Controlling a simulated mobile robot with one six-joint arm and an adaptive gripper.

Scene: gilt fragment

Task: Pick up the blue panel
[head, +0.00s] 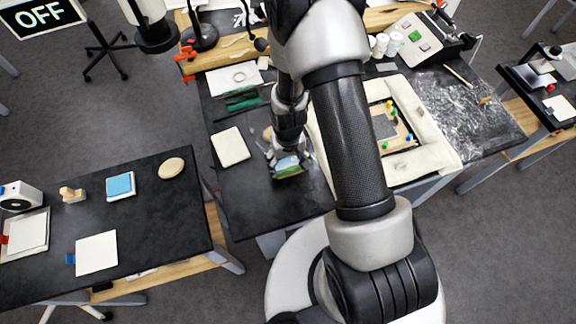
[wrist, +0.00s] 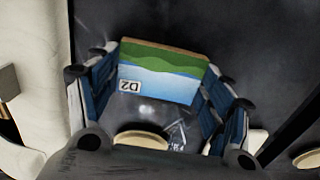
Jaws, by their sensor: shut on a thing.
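A small panel painted with green and blue bands and marked "D2" (wrist: 163,75) sits between the fingers of my gripper (wrist: 158,88) in the wrist view. The fingers are shut on its two sides. In the head view, my gripper (head: 288,158) is over the dark middle table, with the panel (head: 288,169) showing below it. I cannot tell whether the panel touches the table. Separately, a light blue square (head: 120,185) on a white backing lies on the dark table at the left.
A cream padded frame (head: 440,150) around a board with coloured pegs stands right of my gripper. A white pad (head: 231,147) lies to its left, and green strips (head: 243,100) lie behind. The table's front part is clear. A tan oval (head: 171,167) lies on the left table.

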